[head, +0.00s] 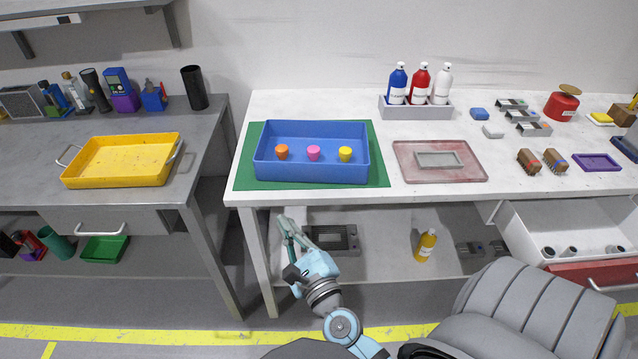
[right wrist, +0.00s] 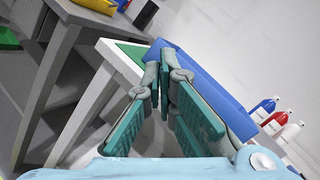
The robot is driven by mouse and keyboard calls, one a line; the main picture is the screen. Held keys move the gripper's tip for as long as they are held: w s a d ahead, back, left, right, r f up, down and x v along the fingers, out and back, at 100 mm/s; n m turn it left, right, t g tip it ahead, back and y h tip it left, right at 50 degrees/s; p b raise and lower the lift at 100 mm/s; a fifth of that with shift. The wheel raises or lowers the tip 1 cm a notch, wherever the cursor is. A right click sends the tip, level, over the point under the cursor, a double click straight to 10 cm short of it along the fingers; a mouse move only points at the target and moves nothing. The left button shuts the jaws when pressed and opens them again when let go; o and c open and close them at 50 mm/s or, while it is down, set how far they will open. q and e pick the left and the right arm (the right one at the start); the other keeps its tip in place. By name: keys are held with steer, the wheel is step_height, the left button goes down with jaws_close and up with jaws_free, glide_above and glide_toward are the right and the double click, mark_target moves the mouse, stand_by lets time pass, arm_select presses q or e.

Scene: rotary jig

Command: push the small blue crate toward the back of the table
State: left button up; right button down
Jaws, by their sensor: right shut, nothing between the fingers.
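The small blue crate (head: 312,173) sits on a green mat (head: 244,172) at the left end of the white table (head: 420,195). An orange, a pink and a yellow piece show inside it. My right gripper (head: 286,222) is shut and empty, in front of the table and apart from the crate, near the front left corner. In the right wrist view the gripper's fingers (right wrist: 164,72) point toward the crate (right wrist: 210,80) and the table edge (right wrist: 95,100). My left gripper is not in view.
Behind the mat the table is bare up to the wall. A grey bottle rack (head: 415,110) stands at the back, right of the crate. A pinkish tray (head: 400,165) lies right of the mat. A grey bench with a yellow tray (head: 120,182) stands left, across a gap.

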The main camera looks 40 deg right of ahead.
mark_target(318, 174)
steer(key=s+d+f+m+g+h, duration=0.2)
steer(key=d+f+m+g+h, duration=0.15)
steer(key=d+m+h, duration=0.7)
steer(key=w+d+y, duration=0.1)
steer(key=w, duration=0.2)
steer(key=w+d+m+y, duration=0.1)
steer(key=w+d, duration=0.1)
steer(key=w, duration=0.2)
steer(key=w+d+m+y, duration=0.1)
steer(key=w+d, duration=0.1)
steer(key=w, duration=0.1)
steer(key=shift+w+r+g+y, duration=0.25)
steer(key=shift+w+r, duration=0.05)
steer(key=shift+w, duration=0.05)
steer(key=shift+w+d, duration=0.15)
steer(key=shift+w, duration=0.05)
steer(key=x, duration=0.3)
steer(key=shift+w+d+b, duration=0.1)
steer(key=shift+w+b, duration=0.1)
steer(key=shift+b, duration=0.2)
